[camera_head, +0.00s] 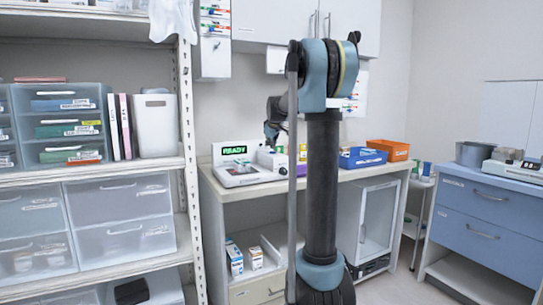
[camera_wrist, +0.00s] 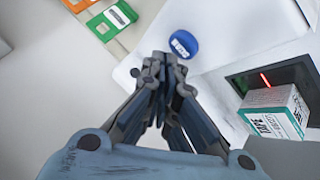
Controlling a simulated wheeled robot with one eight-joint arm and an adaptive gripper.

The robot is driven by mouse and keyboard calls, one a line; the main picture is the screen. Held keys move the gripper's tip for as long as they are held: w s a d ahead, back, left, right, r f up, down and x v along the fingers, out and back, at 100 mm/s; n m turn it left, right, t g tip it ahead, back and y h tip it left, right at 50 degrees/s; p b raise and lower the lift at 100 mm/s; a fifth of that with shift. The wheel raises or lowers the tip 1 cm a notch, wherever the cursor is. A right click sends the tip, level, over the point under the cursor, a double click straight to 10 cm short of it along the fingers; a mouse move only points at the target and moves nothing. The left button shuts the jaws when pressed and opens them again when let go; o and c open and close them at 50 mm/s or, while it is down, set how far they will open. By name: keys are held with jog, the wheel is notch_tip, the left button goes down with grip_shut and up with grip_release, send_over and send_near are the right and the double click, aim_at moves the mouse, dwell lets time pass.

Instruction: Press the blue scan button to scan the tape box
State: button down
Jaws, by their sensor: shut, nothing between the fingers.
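The blue scan button (camera_wrist: 183,44) is a round blue knob with white lettering on the white scanner housing (camera_wrist: 235,25) in the wrist view. My gripper (camera_wrist: 160,62) is shut and empty, its fingertips just below and left of the button in the picture. I cannot tell whether they touch it. The tape box (camera_wrist: 272,118), white and teal with printed text, sits at the dark scan window at right, where a red light line shows. In the head view the scanner (camera_head: 240,166) stands on the counter with a green READY display (camera_head: 234,150). My arm hides part of the counter there.
On the counter (camera_head: 350,174), a blue bin (camera_head: 362,158) and an orange bin (camera_head: 388,149) stand to the right. A shelf post (camera_head: 188,130) rises left of the counter.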

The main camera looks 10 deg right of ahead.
jog(key=shift+f, duration=0.75)
dwell(0.9)
jog(key=shift+r, duration=0.85)
jog(key=shift+r, duration=2.5)
